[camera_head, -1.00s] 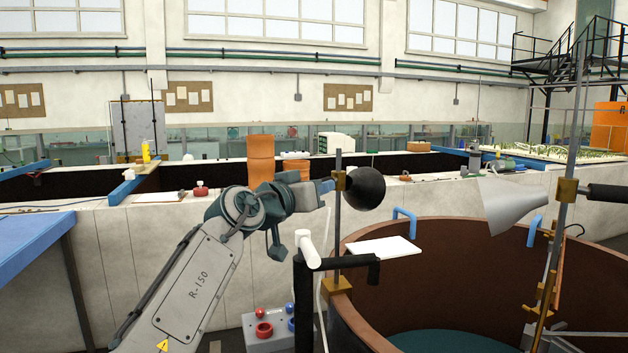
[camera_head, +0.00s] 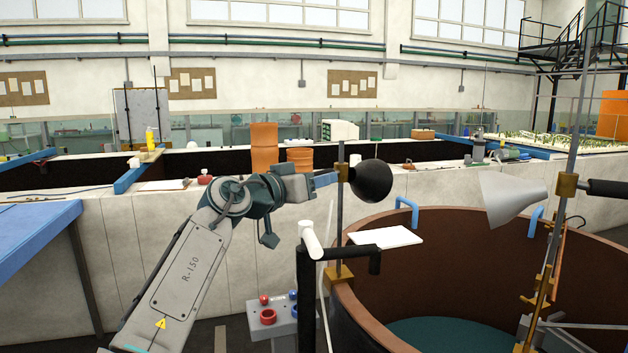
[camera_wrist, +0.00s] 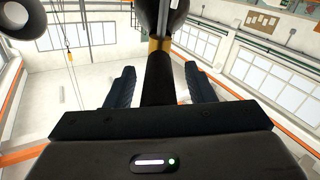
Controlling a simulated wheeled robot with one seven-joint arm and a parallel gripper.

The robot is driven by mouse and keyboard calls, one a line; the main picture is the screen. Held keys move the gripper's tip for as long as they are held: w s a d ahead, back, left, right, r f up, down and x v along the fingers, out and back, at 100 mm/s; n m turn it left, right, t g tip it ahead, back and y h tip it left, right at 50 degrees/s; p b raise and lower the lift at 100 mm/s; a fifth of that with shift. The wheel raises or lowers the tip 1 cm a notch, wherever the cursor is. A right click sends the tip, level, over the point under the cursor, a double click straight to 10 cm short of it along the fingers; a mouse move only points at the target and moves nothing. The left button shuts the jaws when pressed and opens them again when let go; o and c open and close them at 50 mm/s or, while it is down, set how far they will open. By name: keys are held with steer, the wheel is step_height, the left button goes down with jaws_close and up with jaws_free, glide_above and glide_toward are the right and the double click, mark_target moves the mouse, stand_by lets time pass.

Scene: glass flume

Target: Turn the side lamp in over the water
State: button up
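A lamp with a round black shade (camera_head: 371,181) is on an upright post (camera_head: 340,225) at the near left rim of the round brown tank (camera_head: 470,240). A brass collar (camera_head: 342,172) joins it to the post. My gripper (camera_head: 326,180) is just left of the collar. In the wrist view, my gripper (camera_wrist: 160,88) has its two fingers either side of the lamp's black handle (camera_wrist: 158,82), with a narrow gap on each side; it looks open. The collar (camera_wrist: 160,44) and shade (camera_wrist: 158,14) lie beyond the fingertips. Dark green water (camera_head: 440,333) shows low in the tank.
A second lamp with a pale cone shade (camera_head: 512,197) is on a post at the right. A white board (camera_head: 386,237) lies by the tank rim. A black stand with a white-capped pipe (camera_head: 311,240) is below my gripper. A control box (camera_head: 270,325) stands low at the left.

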steer(key=b+v, duration=0.2)
steer(key=v, duration=1.2)
steer(key=shift+w, duration=0.1)
